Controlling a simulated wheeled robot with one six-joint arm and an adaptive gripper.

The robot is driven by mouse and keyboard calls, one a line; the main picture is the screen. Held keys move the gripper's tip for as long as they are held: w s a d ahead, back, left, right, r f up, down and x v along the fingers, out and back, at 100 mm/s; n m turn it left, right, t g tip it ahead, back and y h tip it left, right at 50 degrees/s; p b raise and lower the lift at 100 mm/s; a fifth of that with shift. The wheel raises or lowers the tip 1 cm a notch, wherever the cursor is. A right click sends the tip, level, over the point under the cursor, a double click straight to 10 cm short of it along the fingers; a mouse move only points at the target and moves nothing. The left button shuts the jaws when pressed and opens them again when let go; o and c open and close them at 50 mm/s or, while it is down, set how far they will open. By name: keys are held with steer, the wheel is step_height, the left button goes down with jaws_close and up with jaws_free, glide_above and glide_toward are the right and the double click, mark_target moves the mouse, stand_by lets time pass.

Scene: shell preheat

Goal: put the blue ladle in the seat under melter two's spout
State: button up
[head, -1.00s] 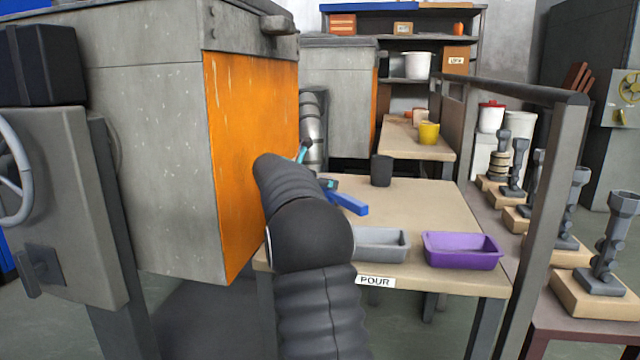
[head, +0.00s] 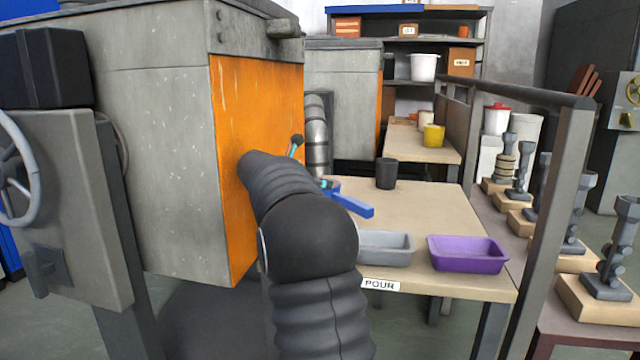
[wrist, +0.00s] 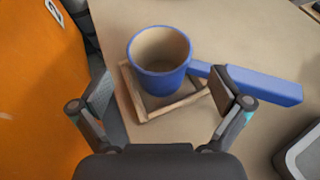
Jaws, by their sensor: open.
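The blue ladle (wrist: 160,80) shows in the wrist view with its tan-lined cup up and its handle pointing right. Its cup stands in a square wooden-framed seat (wrist: 150,113) on the table and looks upright. My gripper (wrist: 161,90) is open, one finger on each side of the near part of the cup. The right finger covers part of the handle; I cannot tell whether it touches. In the head view only the ladle's handle (head: 352,205) shows clearly, beyond my arm. The orange-fronted melter (head: 255,150) stands left of it. The spout is not visible.
A grey tray (head: 385,249) and a purple tray (head: 467,255) lie along the table's (head: 440,200) near edge by the POUR label. A dark cup (head: 386,173) stands behind. A rail post (head: 548,200) rises on the right. The table's middle is clear.

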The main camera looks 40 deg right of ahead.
steer(key=shift+s+a+r, duration=0.2)
steer(key=shift+a, duration=0.25)
steer(key=s+a+f+m+y, duration=0.3)
steer(key=s+a+m+y, duration=0.5)
steer(key=s+a, duration=0.95)
steer(key=s+a+f+m+y, duration=0.1)
steer(key=s+a+f+m, duration=0.3)
steer(key=s+a, duration=0.2)
steer(key=s+a+f+m+t+y, duration=0.1)
steer(key=s+a+f+m, duration=0.3)
steer(key=s, duration=0.4)
steer(key=s+a+f+m+y, duration=0.3)
steer(key=s+a+f+m, duration=0.1)
steer(key=s+a, duration=0.3)
steer(key=shift+s+a+m, duration=0.15)
steer(key=shift+a+m, duration=0.55)
steer(key=shift+m, duration=0.1)
